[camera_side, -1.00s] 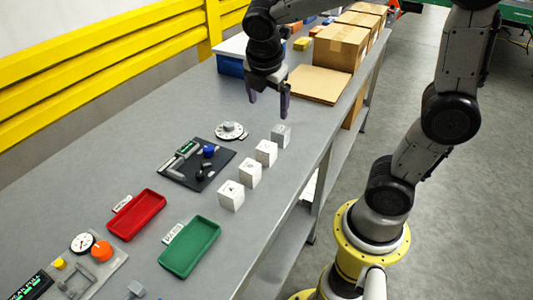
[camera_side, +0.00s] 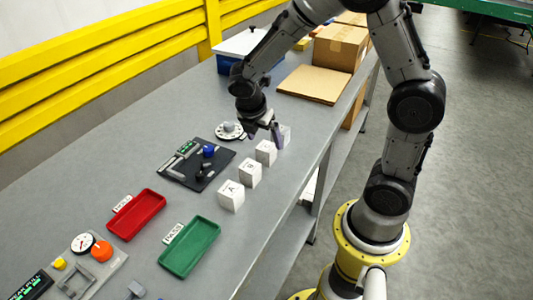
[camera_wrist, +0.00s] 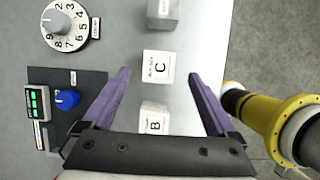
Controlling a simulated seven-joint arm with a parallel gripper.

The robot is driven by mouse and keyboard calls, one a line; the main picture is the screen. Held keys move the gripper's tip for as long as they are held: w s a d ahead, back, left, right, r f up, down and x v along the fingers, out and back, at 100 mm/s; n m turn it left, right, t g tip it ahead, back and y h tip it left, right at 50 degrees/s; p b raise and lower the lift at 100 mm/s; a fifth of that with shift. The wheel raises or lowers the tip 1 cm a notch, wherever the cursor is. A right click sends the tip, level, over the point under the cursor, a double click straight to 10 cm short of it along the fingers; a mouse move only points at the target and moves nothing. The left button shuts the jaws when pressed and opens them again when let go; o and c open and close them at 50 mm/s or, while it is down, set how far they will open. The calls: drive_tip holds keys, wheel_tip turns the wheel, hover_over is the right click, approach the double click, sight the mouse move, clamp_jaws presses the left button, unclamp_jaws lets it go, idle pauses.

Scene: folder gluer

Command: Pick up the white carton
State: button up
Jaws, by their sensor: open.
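Several small cartons stand in a row on the grey table. White cartons A (camera_side: 231,196), B (camera_side: 250,172) and C (camera_side: 266,153) are upright; a greyer carton (camera_side: 285,134) at the far end is partly hidden by a finger. My gripper (camera_side: 264,137) is open and empty, pointing down close to the far end of the row. In the wrist view, carton C (camera_wrist: 158,67) lies between the fingertips with space on both sides. Carton B (camera_wrist: 154,117) is nearer the palm, and the greyer carton (camera_wrist: 164,12) is beyond the fingertips.
A dark panel with a blue knob (camera_side: 209,150) and a numbered dial (camera_side: 229,131) lie left of the row. A red tray (camera_side: 136,215) and green tray (camera_side: 190,248) are nearer the camera. Flat cardboard (camera_side: 314,85) and a brown box (camera_side: 340,48) stand behind.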

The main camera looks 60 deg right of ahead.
sight(266, 146)
drive_tip(key=x, duration=0.5)
drive_tip(key=shift+w, duration=0.1)
drive_tip(key=c, duration=1.4)
